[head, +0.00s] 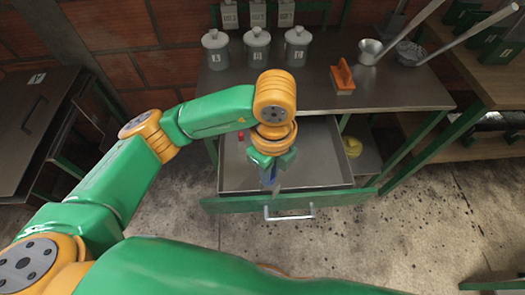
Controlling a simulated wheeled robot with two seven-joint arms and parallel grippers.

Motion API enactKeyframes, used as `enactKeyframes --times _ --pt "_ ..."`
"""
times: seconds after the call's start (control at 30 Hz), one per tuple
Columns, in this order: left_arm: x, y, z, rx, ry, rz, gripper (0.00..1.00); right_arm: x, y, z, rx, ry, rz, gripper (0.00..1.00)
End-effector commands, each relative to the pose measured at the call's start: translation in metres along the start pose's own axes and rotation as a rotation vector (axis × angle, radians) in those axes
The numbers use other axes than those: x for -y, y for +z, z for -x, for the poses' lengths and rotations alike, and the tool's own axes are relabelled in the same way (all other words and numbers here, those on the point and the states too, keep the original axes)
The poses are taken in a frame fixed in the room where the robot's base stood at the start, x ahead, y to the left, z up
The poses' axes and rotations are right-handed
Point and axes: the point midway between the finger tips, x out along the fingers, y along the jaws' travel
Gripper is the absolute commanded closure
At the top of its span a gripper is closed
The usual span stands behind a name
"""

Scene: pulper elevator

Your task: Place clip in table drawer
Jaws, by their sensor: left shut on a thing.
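The table drawer (325,165) is pulled open below the metal tabletop, with its handle at the front. My left gripper (271,176) points down over the left part of the drawer. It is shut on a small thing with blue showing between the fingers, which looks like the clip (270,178). The gripper hides most of it, and I cannot tell whether it touches the drawer floor. A small red thing (241,135) shows at the drawer's back left, partly hidden by my arm. My right gripper is not in view.
Several lidded grey canisters (257,47) stand on the metal table (400,92), with an orange holder (342,77) and two long-handled ladles (370,50) to their right. A yellow thing (352,146) lies on the lower shelf. The drawer's right side is bare.

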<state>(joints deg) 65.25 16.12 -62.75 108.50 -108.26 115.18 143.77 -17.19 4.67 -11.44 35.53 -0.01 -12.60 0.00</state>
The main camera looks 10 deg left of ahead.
Motion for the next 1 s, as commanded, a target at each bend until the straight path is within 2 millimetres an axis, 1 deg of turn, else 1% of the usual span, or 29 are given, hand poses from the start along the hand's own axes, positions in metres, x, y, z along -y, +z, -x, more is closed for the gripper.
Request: enactKeyframes --times 0.03,0.17,0.2,0.23,0.33,0.47,0.5,0.6,0.7,0.9,1.0 --pt "0.003 0.014 -0.008 -0.002 0.005 0.009 1.0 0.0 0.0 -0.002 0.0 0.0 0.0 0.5" --pt "0.013 0.049 -0.027 -0.001 0.005 0.005 1.0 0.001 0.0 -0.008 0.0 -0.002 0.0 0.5" --pt "0.015 0.055 -0.041 -0.004 0.005 0.003 1.0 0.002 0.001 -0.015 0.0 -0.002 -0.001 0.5" --pt "0.017 0.06 -0.048 -0.004 0.006 0.003 1.0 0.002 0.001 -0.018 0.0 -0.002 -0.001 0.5" --pt "0.021 0.077 -0.062 0.001 0.006 0.003 1.0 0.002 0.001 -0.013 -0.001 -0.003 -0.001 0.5" --pt "0.026 0.088 -0.076 0.0 0.004 -0.001 1.0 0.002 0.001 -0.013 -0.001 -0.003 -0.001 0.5" --pt "0.027 0.094 -0.083 0.001 0.005 0.001 1.0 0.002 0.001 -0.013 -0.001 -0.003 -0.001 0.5" --pt "0.026 0.092 -0.101 -0.001 0.004 -0.004 1.0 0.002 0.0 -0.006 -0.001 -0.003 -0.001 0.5" --pt "0.027 0.092 -0.111 0.001 0.001 -0.005 1.0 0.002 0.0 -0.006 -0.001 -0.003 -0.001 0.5" --pt "0.028 0.092 -0.111 0.001 -0.001 -0.005 1.0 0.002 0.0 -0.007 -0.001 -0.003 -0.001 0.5" --pt "0.028 0.092 -0.115 0.001 -0.001 -0.005 1.0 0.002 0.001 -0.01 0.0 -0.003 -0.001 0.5"
